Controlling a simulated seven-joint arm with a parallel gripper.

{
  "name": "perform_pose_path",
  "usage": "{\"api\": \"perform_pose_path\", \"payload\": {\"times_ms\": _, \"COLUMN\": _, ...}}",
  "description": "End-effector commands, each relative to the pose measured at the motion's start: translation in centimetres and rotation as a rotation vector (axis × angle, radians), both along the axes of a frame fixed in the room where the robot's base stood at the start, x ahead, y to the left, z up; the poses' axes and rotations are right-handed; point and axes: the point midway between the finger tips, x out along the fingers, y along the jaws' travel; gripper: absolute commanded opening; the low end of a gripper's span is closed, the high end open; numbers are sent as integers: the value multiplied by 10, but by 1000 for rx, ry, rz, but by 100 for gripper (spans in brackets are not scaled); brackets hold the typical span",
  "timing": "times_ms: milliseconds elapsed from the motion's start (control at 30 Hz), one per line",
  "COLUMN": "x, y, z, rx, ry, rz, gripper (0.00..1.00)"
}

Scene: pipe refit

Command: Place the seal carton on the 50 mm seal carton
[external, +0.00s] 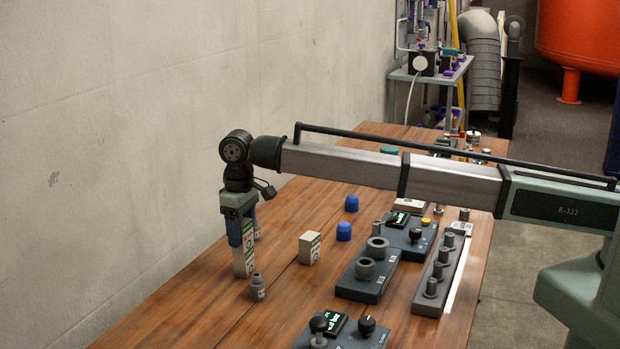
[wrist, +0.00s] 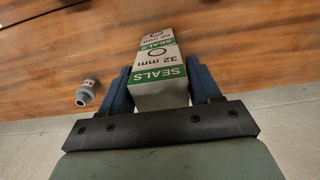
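My gripper (external: 243,220) points straight down near the wall side of the table. In the wrist view its blue fingers (wrist: 161,88) lie against both sides of a white and green seal carton (wrist: 158,72) marked 32 mm. The 50 mm seal carton (wrist: 157,41) shows directly beyond it, in line with it. In the external view the 50 mm carton (external: 244,264) stands upright on the table below the fingers, with the held carton above it. The two look touching or nearly so; any small gap between them is hidden.
A small grey fitting (external: 258,287) stands close beside the cartons, also in the wrist view (wrist: 86,93). Another carton (external: 310,248) stands to the right. Blue caps (external: 344,231), grey fixture blocks (external: 368,278) and a gauge unit (external: 345,330) are farther right. The near left table is clear.

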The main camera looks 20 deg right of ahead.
Motion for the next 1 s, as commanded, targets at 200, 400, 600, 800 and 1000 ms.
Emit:
{"api": "perform_pose_path", "payload": {"times_ms": 200, "x": 0, "y": 0, "z": 0, "rx": 0, "ry": 0, "rz": 0, "gripper": 83}}
{"api": "perform_pose_path", "payload": {"times_ms": 400, "x": 0, "y": 0, "z": 0, "rx": 0, "ry": 0, "rz": 0, "gripper": 83}}
{"api": "perform_pose_path", "payload": {"times_ms": 600, "x": 0, "y": 1, "z": 12, "rx": 1, "ry": -1, "rz": 0, "gripper": 83}}
{"api": "perform_pose_path", "payload": {"times_ms": 800, "x": 1, "y": 1, "z": 46, "rx": 3, "ry": -1, "rz": 0, "gripper": 83}}
{"api": "perform_pose_path", "payload": {"times_ms": 1000, "x": 1, "y": 1, "z": 83, "rx": 1, "ry": -1, "rz": 0, "gripper": 83}}
